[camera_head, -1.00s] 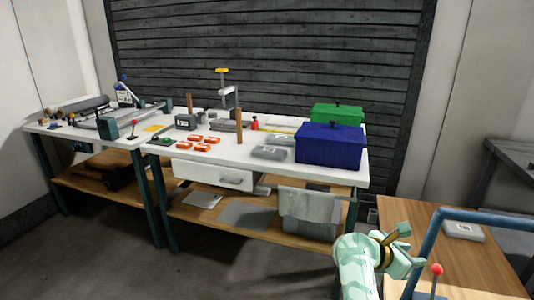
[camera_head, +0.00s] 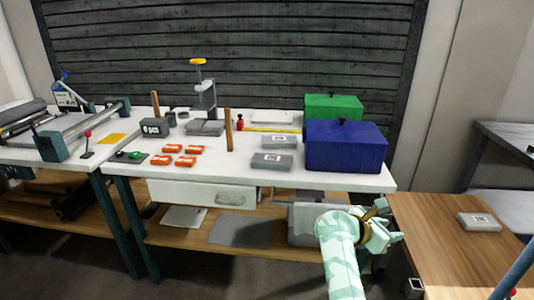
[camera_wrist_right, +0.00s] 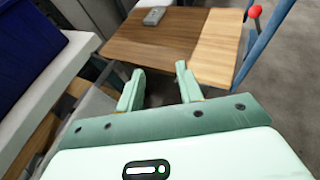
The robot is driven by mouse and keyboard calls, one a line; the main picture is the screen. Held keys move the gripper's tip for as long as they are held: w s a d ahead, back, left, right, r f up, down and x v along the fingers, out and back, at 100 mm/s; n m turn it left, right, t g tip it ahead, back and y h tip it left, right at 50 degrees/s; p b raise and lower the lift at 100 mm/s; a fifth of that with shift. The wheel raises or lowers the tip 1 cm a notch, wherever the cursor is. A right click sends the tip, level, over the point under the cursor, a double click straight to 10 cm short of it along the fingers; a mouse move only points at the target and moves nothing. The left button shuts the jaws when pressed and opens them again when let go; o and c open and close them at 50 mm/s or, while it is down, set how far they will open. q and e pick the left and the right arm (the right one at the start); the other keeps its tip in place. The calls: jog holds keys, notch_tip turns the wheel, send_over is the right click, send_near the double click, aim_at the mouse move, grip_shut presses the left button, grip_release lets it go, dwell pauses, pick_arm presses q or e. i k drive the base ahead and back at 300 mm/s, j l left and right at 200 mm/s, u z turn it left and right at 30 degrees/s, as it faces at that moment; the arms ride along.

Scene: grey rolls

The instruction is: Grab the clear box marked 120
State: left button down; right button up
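Several flat grey boxes with white labels are in view, and the labels are too small to read, so I cannot tell which is marked 120. One grey box (camera_head: 279,141) and another grey box (camera_head: 272,161) lie on the white workbench, left of the blue bin. A third grey box (camera_head: 479,222) lies on the wooden table at the right; a grey box (camera_wrist_right: 154,16) also shows at the top of the right wrist view. My right gripper (camera_wrist_right: 160,88) is open and empty, apart from the boxes, near the wooden table's left edge. My left gripper is out of view.
The white workbench (camera_head: 335,181) carries a blue bin (camera_head: 345,150), a green bin (camera_head: 333,105), orange blocks (camera_head: 187,160) and an upright wooden post (camera_head: 228,130). The wooden table (camera_head: 440,255) is mostly bare. A blue tube (camera_wrist_right: 265,45) stands beside it.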

aim_at(264, 161)
jog(key=i+j+z, duration=0.15)
jog(key=j, duration=0.3)
jog(key=i+j+z, duration=0.15)
jog(key=i+j, duration=0.15)
jog(key=j, duration=0.2)
jog(key=i+j+z, duration=0.15)
jog(key=j, duration=0.35)
jog(key=i+j+z, duration=0.1)
jog(key=j, duration=0.45)
jog(key=i+j+z, duration=0.15)
jog(key=j, duration=0.4)
jog(key=i+j+z, duration=0.15)
jog(key=j, duration=0.4)
jog(key=i+j+z, duration=0.15)
jog(key=j, duration=0.4)
jog(key=i+j, duration=0.15)
jog(key=j, duration=0.15)
jog(key=i+j+z, duration=0.1)
jog(key=i+j, duration=0.15)
jog(key=j, duration=0.3)
jog(key=i+l, duration=0.1)
jog(key=l, duration=0.2)
